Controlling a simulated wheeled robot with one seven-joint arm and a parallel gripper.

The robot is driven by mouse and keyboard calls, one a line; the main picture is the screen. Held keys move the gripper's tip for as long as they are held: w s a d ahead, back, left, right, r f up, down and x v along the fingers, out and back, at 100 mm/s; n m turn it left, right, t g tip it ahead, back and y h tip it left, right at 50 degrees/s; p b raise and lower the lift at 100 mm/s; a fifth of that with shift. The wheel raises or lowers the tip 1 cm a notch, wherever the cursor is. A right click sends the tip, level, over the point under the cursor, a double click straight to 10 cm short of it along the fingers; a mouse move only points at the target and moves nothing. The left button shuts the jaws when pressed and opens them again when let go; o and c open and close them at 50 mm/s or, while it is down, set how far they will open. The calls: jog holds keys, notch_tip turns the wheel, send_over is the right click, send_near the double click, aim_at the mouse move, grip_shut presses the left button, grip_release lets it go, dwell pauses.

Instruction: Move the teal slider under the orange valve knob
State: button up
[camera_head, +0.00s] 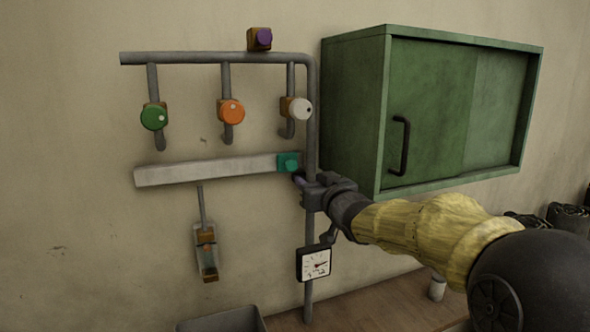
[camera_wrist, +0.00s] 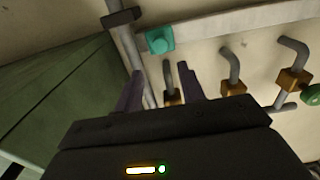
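The teal slider (camera_head: 289,162) sits at the right end of the pale horizontal rail (camera_head: 210,170), below and slightly left of the white knob (camera_head: 301,109). The orange valve knob (camera_head: 231,112) is further left, above the middle of the rail. My gripper (camera_head: 299,181) is just below and right of the slider in the head view. In the wrist view the two fingers of my gripper (camera_wrist: 160,82) are spread with nothing between them, and the slider (camera_wrist: 159,40) lies beyond their tips, apart from them. The orange knob cannot be made out in the wrist view.
A vertical grey pipe (camera_head: 310,230) runs close behind my gripper, with a dial gauge (camera_head: 315,263) below. A green cabinet (camera_head: 430,110) stands close on the right. A green knob (camera_head: 154,117) is at the left. The rail left of the slider is clear.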

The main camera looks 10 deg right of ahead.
aim_at(293, 167)
jog(key=p+x, duration=0.3)
jog(key=x, duration=0.7)
jog(key=shift+r, duration=0.1)
jog(key=shift+w+a, duration=0.15)
jog(key=shift+w, duration=0.3)
grip_shut()
